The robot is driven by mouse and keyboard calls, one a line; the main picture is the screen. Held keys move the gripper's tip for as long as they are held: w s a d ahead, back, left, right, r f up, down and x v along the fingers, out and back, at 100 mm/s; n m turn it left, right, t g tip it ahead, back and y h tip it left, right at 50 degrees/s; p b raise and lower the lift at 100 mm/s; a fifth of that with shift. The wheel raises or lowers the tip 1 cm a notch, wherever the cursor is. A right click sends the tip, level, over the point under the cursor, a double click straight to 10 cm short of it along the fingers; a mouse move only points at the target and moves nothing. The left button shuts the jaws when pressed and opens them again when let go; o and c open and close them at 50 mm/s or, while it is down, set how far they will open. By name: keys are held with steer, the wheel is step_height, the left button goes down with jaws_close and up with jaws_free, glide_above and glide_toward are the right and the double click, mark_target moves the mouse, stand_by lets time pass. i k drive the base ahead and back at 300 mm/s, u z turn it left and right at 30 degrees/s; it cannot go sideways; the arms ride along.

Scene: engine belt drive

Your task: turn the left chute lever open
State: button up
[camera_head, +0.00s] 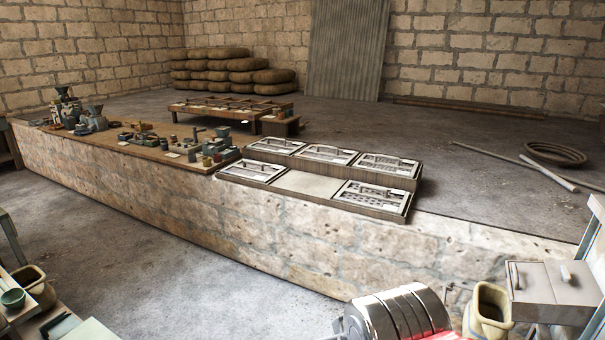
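No lever can be told for certain as the left chute lever. A grey box (553,292) at the lower right carries a thin dark upright handle-like part (514,275) on its left and a short pale one (565,273) on its right. I cannot tell whether these are chute levers, or whether they are open or closed. My gripper is not in view.
A low stone wall (290,235) crosses the view, bearing trays (371,199) and small machines (92,117). A ribbed silver cylinder (398,314) and a yellowish jar (488,309) stand at the lower right. Grey floor (150,262) is clear before the wall.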

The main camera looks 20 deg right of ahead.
mark_target(566, 277)
steer(key=z, duration=0.3)
steer(key=i, duration=0.85)
steer(key=z, duration=0.45)
steer(key=i, duration=0.8)
steer(key=z, duration=0.45)
steer(key=i, duration=0.7)
steer(key=z, duration=0.45)
steer(key=i, duration=0.85)
steer(key=z, duration=0.2)
